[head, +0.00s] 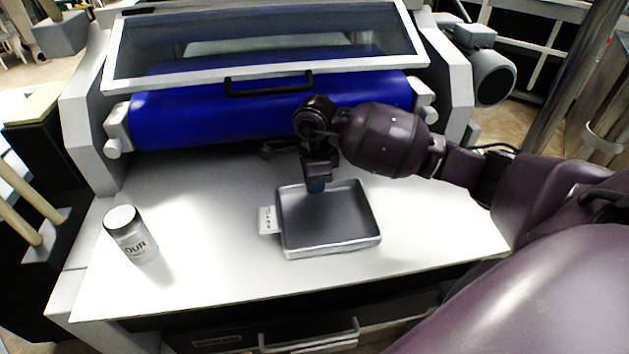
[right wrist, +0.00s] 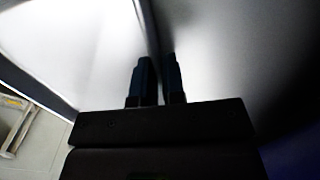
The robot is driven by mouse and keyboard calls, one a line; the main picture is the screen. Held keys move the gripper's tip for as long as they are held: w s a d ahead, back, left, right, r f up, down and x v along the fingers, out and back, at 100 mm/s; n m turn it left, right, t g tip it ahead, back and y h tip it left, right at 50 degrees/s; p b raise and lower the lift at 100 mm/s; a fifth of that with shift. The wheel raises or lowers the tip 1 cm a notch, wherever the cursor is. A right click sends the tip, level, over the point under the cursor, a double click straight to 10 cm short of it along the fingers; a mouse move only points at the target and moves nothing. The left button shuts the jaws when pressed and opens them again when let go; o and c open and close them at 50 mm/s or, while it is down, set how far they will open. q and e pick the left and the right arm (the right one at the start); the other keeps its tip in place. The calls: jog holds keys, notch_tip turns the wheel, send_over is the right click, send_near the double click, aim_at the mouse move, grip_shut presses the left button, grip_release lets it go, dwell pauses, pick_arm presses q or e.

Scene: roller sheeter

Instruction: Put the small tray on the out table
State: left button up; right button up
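The small tray (head: 330,246) is a shallow grey square pan. It rests on the white table (head: 220,270) in front of the blue roller in the head view. My right gripper (head: 317,187) points down at the tray's far wall. In the right wrist view its two dark fingers (right wrist: 157,82) stand close together on either side of the thin tray wall (right wrist: 150,28), and they look closed on it. The tray looks empty. I cannot tell from these views whether this white surface is the out table. My left gripper is not in view.
A flour jar (head: 131,234) stands at the left of the table. A small white label (head: 267,220) lies at the tray's left side. The blue roller (head: 200,112), with a framed clear guard (head: 118,58) above, closes off the back. The table's front left is clear.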

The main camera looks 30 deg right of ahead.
jog(key=o, duration=0.3)
jog(key=shift+o, duration=0.2)
jog(key=shift+r, duration=0.3)
notch_tip(320, 180, up, 12)
jog(key=shift+f, duration=0.2)
dwell(0.5)
